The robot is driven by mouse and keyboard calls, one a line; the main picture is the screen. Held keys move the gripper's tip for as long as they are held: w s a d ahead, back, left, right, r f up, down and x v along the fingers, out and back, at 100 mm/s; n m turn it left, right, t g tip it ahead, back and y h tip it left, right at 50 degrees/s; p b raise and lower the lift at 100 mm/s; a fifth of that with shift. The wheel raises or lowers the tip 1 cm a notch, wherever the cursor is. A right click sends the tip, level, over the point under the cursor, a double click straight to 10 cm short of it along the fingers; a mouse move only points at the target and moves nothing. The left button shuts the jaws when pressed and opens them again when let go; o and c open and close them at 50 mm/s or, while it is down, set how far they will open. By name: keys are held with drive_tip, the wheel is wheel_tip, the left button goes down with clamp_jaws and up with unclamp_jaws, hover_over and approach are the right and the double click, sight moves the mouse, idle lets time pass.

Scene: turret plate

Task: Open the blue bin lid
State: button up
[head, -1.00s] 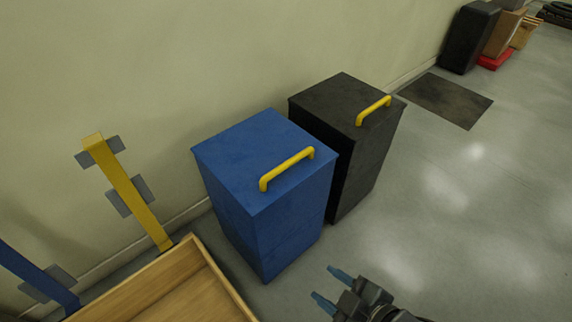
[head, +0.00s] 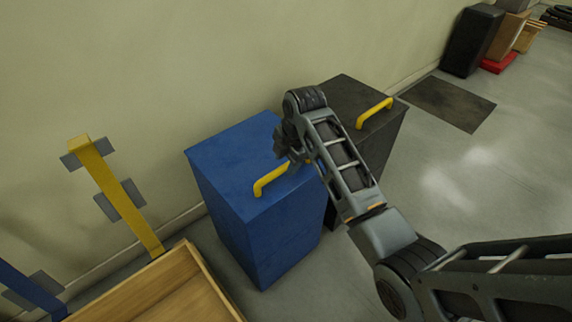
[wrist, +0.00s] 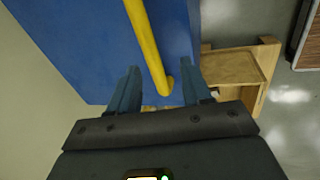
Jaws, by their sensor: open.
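The blue bin (head: 255,225) stands against the wall with its lid (head: 228,155) closed. A yellow handle (head: 270,180) rises from the lid near its front edge; its far end is hidden behind my arm in the head view. In the wrist view the handle (wrist: 147,45) runs down over the blue lid (wrist: 75,40), its lower end lying between my two blue fingers. My gripper (wrist: 161,85) is open above the lid, with the fingers apart on either side of the handle and not visibly touching it. The fingertips are hidden in the head view.
A black bin (head: 385,145) with its own yellow handle (head: 374,113) stands close on the right, partly behind my arm. A wooden box (head: 190,265) is at the lower left. Open grey floor (head: 460,190) lies to the right.

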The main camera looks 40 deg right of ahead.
sight(286, 166)
drive_tip(key=shift+n+g, duration=0.4)
drive_tip(key=shift+n, duration=0.1)
drive_tip(key=w+f, duration=0.1)
drive_tip(key=w+d+f, duration=0.1)
drive_tip(key=f, duration=0.1)
drive_tip(key=w+d+f+b, duration=0.1)
drive_tip(key=f, duration=0.1)
drive_tip(key=shift+d, duration=0.15)
drive_tip(key=shift+s, duration=0.1)
clamp_jaws()
idle(0.4)
